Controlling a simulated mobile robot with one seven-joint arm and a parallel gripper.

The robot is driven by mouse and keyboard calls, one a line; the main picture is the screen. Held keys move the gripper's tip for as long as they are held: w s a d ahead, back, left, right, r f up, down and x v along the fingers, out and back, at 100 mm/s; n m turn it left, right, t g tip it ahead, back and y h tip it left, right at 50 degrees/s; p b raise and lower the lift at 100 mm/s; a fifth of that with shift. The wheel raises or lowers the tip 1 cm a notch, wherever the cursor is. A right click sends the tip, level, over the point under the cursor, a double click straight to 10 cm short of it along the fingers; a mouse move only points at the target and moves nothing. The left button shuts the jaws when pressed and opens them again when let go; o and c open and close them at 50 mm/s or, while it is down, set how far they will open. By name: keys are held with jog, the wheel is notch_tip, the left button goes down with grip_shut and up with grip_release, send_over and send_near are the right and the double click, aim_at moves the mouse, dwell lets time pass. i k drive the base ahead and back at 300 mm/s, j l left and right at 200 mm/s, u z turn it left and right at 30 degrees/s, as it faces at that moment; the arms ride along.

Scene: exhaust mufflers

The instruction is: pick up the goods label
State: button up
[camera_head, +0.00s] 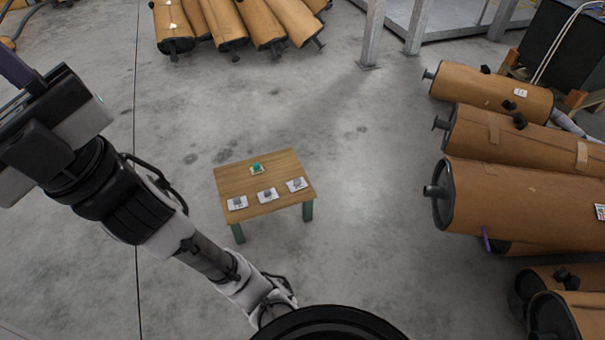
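A small wooden table (263,180) with green legs stands on the floor near the middle. Three white cards lie along its front edge: a left card (232,204), a middle card (260,198) and a right card (292,186). Each bears a small grey item. A small green item (257,168) on a pale base sits behind them. I cannot tell which of these is the goods label. My gripper (15,68) is at the upper left, partly cut off by the picture edge, well away from the table. Its opening is not visible.
Brown mufflers (520,200) are stacked on the right, some with small white labels (520,93). More mufflers (235,20) lie at the top. Grey metal posts (372,35) stand at the upper middle. The floor around the table is clear.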

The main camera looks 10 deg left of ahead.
aim_at(297, 183)
jog(key=u, duration=0.4)
jog(key=i+j, duration=0.15)
jog(key=i, duration=0.3)
jog(key=i+j, duration=0.15)
jog(key=i, duration=0.3)
jog(key=i+j, duration=0.15)
jog(key=i, duration=0.3)
jog(key=i+j, duration=0.1)
jog(key=i, duration=0.35)
